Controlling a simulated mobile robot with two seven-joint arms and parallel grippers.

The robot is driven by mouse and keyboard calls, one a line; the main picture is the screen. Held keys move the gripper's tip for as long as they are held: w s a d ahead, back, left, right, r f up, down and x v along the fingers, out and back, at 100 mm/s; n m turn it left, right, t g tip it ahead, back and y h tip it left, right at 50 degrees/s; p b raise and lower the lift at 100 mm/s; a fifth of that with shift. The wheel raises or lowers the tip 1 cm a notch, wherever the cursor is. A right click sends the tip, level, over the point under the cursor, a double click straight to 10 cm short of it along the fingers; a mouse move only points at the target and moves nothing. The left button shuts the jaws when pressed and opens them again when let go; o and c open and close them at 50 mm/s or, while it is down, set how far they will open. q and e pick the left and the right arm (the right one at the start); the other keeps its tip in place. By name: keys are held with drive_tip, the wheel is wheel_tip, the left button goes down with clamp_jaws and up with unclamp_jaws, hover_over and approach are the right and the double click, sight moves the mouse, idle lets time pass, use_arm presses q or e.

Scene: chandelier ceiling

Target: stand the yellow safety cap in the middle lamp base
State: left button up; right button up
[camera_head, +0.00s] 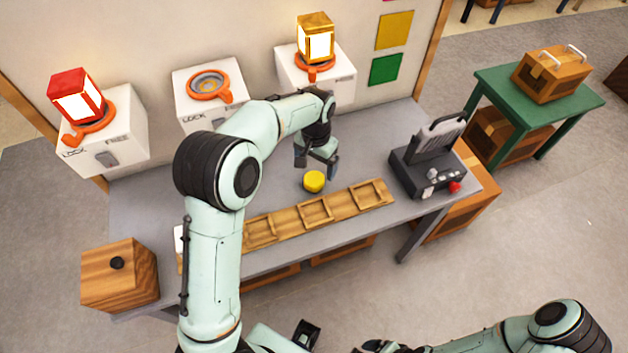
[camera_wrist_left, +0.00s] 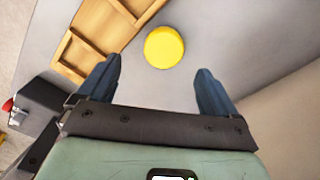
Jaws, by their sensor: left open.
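The yellow safety cap (camera_head: 314,181) lies on the grey workbench, just behind the wooden tray strip. It also shows in the left wrist view (camera_wrist_left: 164,47). My left gripper (camera_head: 318,162) is open and empty above and slightly behind the cap. In the wrist view the cap appears beyond and between the two spread fingertips (camera_wrist_left: 157,72), apart from both. The middle lamp base (camera_head: 199,115) is a white box with an orange ring socket (camera_head: 208,85) on top, with no lamp in it. My right arm crosses the bottom right; its gripper is not clear at the lower edge.
A left base (camera_head: 118,136) carries a red lit lamp (camera_head: 76,95); a right base (camera_head: 338,88) carries a gold lit lamp (camera_head: 315,38). The wooden tray (camera_head: 316,213) has several empty compartments. A dark lever device (camera_head: 430,165) stands right. A wooden box (camera_head: 120,275) stands front left.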

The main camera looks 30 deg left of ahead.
sight(314, 178)
use_arm(q)
drive_tip(key=f, duration=0.8)
drive_tip(key=shift+w+a+f, duration=0.2)
drive_tip(key=shift+a+f, duration=0.05)
drive_tip(key=shift+a, duration=0.05)
drive_tip(key=c, duration=1.2)
drive_tip(key=shift+o, duration=0.2)
